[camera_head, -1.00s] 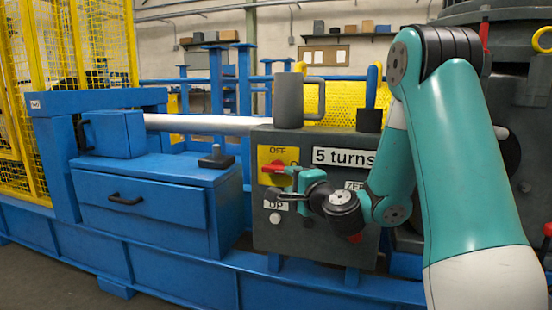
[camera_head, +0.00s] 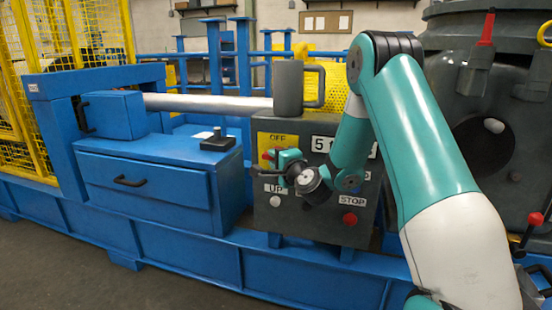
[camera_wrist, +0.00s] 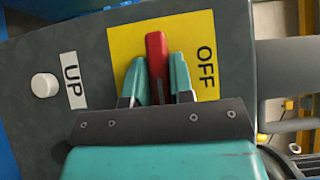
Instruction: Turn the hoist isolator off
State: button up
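The isolator's red handle (camera_wrist: 156,52) sits on a yellow plate (camera_wrist: 202,22) marked OFF on the grey control box (camera_head: 300,222). The handle lies across the plate, about level, along the direction of the OFF lettering. My gripper (camera_wrist: 159,72) has one teal finger on each side of the handle, close against it with little or no gap. In the head view my gripper (camera_head: 275,160) is at the plate and hides most of the handle.
Beside the plate are a white button (camera_wrist: 44,85) and its UP label (camera_wrist: 71,87). A red button (camera_head: 350,218) is below the STOP label (camera_head: 352,200). A grey mug-shaped part (camera_head: 289,90) stands on top of the box. A blue drawer cabinet (camera_head: 150,200) is at the left.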

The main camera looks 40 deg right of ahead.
grip_shut()
